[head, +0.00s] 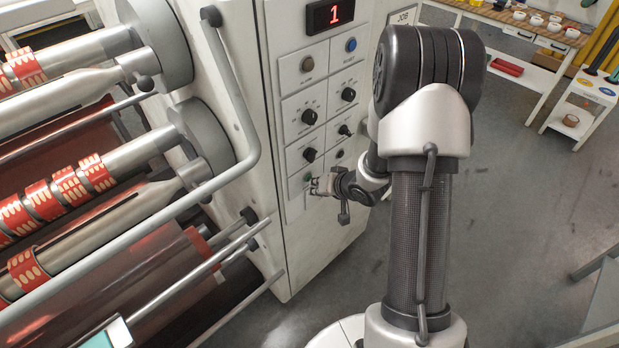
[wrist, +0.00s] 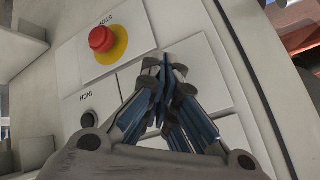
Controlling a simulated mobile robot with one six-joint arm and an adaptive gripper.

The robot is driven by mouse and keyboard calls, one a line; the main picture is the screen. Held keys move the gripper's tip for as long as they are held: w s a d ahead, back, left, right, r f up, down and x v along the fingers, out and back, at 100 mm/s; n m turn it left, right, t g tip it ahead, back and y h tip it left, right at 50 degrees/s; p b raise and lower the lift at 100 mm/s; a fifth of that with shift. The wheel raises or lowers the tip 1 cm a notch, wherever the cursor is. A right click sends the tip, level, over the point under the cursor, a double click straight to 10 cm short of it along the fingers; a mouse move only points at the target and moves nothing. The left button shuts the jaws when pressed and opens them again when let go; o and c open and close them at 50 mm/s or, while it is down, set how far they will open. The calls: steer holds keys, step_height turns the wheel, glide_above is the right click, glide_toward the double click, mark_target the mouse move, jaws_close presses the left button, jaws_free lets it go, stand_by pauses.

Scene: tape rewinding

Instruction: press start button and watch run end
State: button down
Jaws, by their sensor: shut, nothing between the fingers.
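The control panel (head: 322,108) stands on the front of the white cabinet, with rows of knobs and buttons. A small greenish button (head: 307,177) shows low on the panel's left column, right beside my gripper (head: 316,186); I cannot read its label. My gripper is shut and empty, its fingers close to the panel face. In the wrist view my gripper's fingertips (wrist: 168,66) lie over a white plate (wrist: 205,70) beside the red STOP button (wrist: 102,39). No start button shows there; the fingers may hide it. I cannot tell whether they touch the plate.
An INCH button (wrist: 87,117) sits below STOP in the wrist view. The display (head: 331,15) reads 1 in red. A grey handrail (head: 228,130) and rollers with red-patterned tape (head: 60,190) stand left of the panel. The floor (head: 525,220) to the right is open.

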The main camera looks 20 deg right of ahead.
steer(key=shift+s+d, duration=0.15)
steer(key=shift+s, duration=0.25)
steer(key=shift+s+d+p, duration=0.15)
steer(key=shift+s+d, duration=0.15)
steer(key=shift+s, duration=0.5)
steer(key=shift+s+d+p, duration=0.1)
steer(key=shift+s+d, duration=0.15)
steer(key=shift+s, duration=0.5)
steer(key=shift+s+d+p, duration=0.15)
steer(key=shift+s+d, duration=0.15)
steer(key=shift+s, duration=0.5)
steer(key=s+a+r+n+g+h, duration=0.1)
steer(key=s+r+h, duration=0.15)
steer(key=r, duration=0.75)
steer(key=s+a+r+n+g+h, duration=0.1)
steer(key=s+r+h, duration=0.15)
steer(key=r, duration=0.75)
steer(key=s+a+r+n+g+y, duration=0.1)
steer(key=s+a+r, duration=0.2)
steer(key=s+a, duration=0.3)
steer(key=s+a+r+n+g+y, duration=0.1)
steer(key=s+a+r, duration=0.3)
steer(key=s, duration=0.8)
steer(key=shift+s+a+n+y, duration=0.3)
steer(key=shift+a+y, duration=0.1)
steer(key=shift+a, duration=0.7)
